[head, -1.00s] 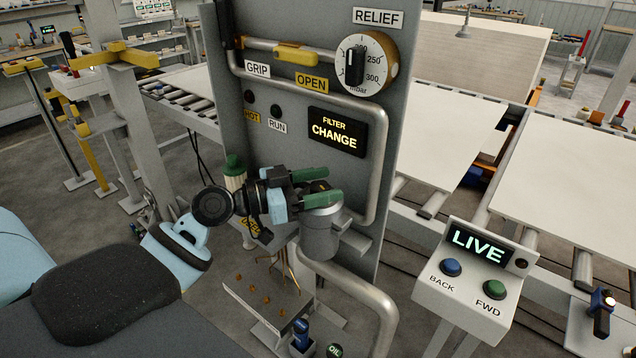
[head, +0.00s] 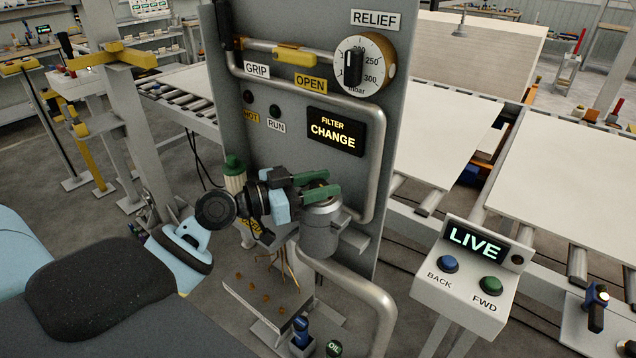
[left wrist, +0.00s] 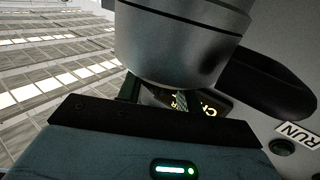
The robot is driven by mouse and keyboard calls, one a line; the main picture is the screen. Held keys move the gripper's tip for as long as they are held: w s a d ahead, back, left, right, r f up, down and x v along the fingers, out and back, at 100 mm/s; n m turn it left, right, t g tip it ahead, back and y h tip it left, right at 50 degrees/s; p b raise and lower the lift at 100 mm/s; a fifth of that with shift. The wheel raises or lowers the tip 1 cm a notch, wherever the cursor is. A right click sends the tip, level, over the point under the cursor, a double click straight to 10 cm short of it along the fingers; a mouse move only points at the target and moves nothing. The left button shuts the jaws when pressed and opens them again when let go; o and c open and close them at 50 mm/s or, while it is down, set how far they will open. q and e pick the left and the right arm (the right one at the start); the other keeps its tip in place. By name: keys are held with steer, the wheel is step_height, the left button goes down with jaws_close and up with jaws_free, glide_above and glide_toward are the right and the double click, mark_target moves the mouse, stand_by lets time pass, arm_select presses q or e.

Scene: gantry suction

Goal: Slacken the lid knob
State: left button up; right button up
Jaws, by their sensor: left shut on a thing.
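The grey filter canister (head: 320,232) stands upright on a bracket at the front of the grey panel. My left gripper (head: 325,184) reaches across its top from the left, with its two green fingers close together. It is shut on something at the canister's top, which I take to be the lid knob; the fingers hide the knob. In the left wrist view a large grey cylinder (left wrist: 183,45), apparently the canister, fills the top centre, close to the blue gripper body. The knob cannot be made out there either. My right gripper is in neither view.
The panel carries a RELIEF dial (head: 362,64), a yellow handle (head: 295,57) and a display (head: 335,132) reading FILTER CHANGE. A bent pipe (head: 372,290) runs below the canister. A control box (head: 468,268) reading LIVE stands right. A small tray (head: 250,300) lies below.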

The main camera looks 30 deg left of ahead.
arm_select(q)
steer(key=shift+r+n+t+y+p, duration=0.25)
steer(key=shift+n+t+y+p, duration=0.15)
steer(key=shift+y, duration=0.3)
steer(key=shift+n+t+y+p, duration=0.3)
steer(key=shift+n+t+y, duration=0.1)
steer(key=shift+n+y, duration=0.25)
steer(key=shift+f+n+t+y, duration=0.2)
steer(key=shift+n+t+y, duration=0.2)
steer(key=shift+n+y, duration=0.6)
steer(key=shift+n+t+y, duration=0.4)
steer(key=shift+n+y, duration=0.85)
steer(key=shift+y, duration=1.1)
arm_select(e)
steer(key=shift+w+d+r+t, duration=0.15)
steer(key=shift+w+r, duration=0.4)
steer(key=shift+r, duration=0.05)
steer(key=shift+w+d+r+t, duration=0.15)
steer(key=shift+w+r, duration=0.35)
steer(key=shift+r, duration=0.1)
arm_select(q)
steer(key=shift+y, duration=0.5)
steer(key=o, duration=1)
